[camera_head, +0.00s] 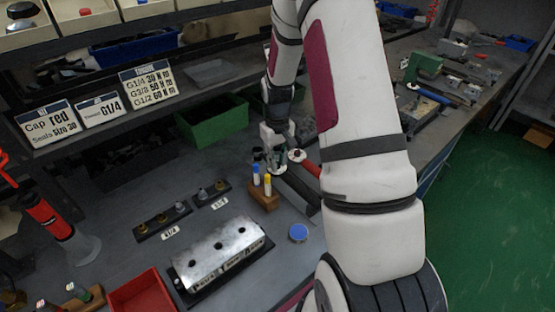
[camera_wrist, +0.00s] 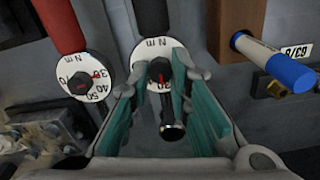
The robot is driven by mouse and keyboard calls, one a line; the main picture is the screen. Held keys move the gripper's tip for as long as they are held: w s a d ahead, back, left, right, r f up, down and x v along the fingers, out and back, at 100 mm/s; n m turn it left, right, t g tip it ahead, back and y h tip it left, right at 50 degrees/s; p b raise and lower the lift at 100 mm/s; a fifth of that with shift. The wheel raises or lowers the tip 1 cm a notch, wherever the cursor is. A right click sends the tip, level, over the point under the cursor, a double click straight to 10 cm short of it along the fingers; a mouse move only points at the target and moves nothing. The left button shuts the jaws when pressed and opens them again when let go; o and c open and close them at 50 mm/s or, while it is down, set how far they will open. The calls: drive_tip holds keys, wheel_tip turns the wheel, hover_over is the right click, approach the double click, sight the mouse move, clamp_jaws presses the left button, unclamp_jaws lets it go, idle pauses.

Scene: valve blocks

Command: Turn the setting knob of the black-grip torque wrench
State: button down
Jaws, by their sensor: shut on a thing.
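The black-grip torque wrench (camera_wrist: 152,17) shows at the top middle of the wrist view. Its white dial, marked "N m", has a black setting knob (camera_wrist: 159,70) at its centre with a bar reaching towards my palm. My gripper (camera_wrist: 160,60) has its teal-padded fingers on both sides of this knob and is shut on it. The fingers cover much of the dial, so its setting cannot be read. In the head view my gripper (camera_head: 276,150) is low over the bench, and the black-grip wrench is mostly hidden there.
A red-grip torque wrench (camera_wrist: 62,25) lies close on the left in the wrist view. A wooden block (camera_head: 264,198) with blue and yellow markers stands close by. A metal valve block (camera_head: 218,254), a blue cap (camera_head: 298,232) and a green bin (camera_head: 212,123) are on the bench.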

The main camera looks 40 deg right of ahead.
idle(0.4)
drive_tip(key=c, duration=1.8)
unclamp_jaws()
drive_tip(key=shift+o, duration=0.2)
drive_tip(key=shift+r, duration=0.15)
wheel_tip(320, 180, up, 12)
